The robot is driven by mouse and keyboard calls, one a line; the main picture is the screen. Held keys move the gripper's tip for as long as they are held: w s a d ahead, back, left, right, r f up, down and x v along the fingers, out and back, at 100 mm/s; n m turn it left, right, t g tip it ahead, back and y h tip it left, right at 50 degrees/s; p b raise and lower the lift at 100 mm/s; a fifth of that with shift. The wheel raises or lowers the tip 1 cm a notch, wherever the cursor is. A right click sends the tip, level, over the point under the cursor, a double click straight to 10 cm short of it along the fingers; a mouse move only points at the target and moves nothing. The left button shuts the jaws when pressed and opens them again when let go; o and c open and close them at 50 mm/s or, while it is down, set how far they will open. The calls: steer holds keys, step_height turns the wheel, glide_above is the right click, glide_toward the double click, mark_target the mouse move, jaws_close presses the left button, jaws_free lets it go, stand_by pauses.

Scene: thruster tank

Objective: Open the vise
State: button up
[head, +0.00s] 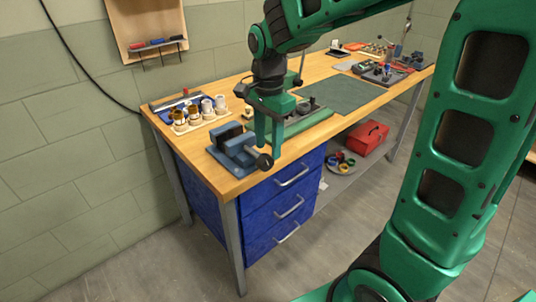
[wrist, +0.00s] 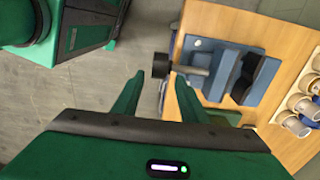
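The blue-grey vise (head: 232,150) sits on the near left corner of the wooden workbench, with dark jaw blocks on top. In the wrist view the vise (wrist: 218,58) lies to the right of my gripper. Its dark jaws appear to have a narrow gap between them. The knob (head: 264,161) also shows in the head view. My gripper (head: 267,148) points down beside the vise. In the wrist view its fingers (wrist: 159,78) are apart, with the knob between or just beyond the fingertips; contact cannot be told.
A rack of several cups (head: 199,114) stands behind the vise on the bench (head: 215,178). A green mat (head: 345,95) and tools lie farther right. Blue drawers (head: 280,195) are below. A red toolbox (head: 368,138) sits on the lower shelf. The floor in front is clear.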

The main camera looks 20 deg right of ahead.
mark_target(264, 162)
steer(key=shift+f, duration=2.1)
